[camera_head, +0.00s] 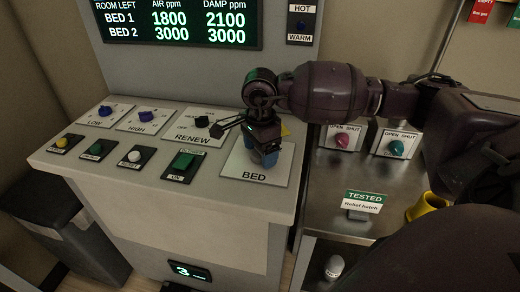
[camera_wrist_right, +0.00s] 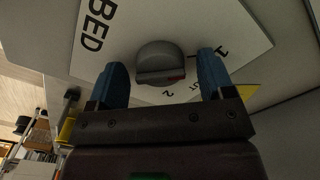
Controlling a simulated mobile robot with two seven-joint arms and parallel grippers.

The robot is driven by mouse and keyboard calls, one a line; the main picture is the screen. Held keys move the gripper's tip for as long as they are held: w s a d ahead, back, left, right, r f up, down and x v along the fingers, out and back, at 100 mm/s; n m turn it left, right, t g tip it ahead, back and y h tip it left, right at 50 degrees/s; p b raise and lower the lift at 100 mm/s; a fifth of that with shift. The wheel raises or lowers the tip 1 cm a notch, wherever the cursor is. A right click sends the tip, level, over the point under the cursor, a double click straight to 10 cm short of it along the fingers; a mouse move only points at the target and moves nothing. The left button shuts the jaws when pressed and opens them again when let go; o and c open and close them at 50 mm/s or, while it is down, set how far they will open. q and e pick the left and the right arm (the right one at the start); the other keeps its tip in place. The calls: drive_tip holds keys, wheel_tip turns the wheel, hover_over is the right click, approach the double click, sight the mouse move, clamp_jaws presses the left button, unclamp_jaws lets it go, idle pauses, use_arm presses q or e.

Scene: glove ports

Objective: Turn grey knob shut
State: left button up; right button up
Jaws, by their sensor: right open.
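A grey knob (camera_wrist_right: 158,58) with a small red mark sits on the white BED plate (camera_wrist_right: 225,30) in the right wrist view, with the digits 1 and 2 near it. My right gripper (camera_head: 265,155) is over this BED plate (camera_head: 240,165) in the head view and hides the knob there. Its blue fingers are open, one on each side of the knob in the wrist view (camera_wrist_right: 162,70); I cannot tell whether they touch it. A red knob (camera_head: 343,141) and a teal knob (camera_head: 396,147) sit on OPEN/SHUT plates at right. I see no grey knob on an OPEN/SHUT plate. My left gripper is not in view.
The console holds blue knobs (camera_head: 105,111), a black RENEW knob (camera_head: 202,122), a green switch (camera_head: 184,161) and small buttons. A lit display (camera_head: 180,25) stands behind. A TESTED sign (camera_head: 364,201) and a yellow object (camera_head: 427,205) are at right.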

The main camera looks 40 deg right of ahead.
drive_tip(key=shift+c, duration=0.4)
drive_tip(key=c, duration=0.8)
drive_tip(key=shift+c, duration=0.2)
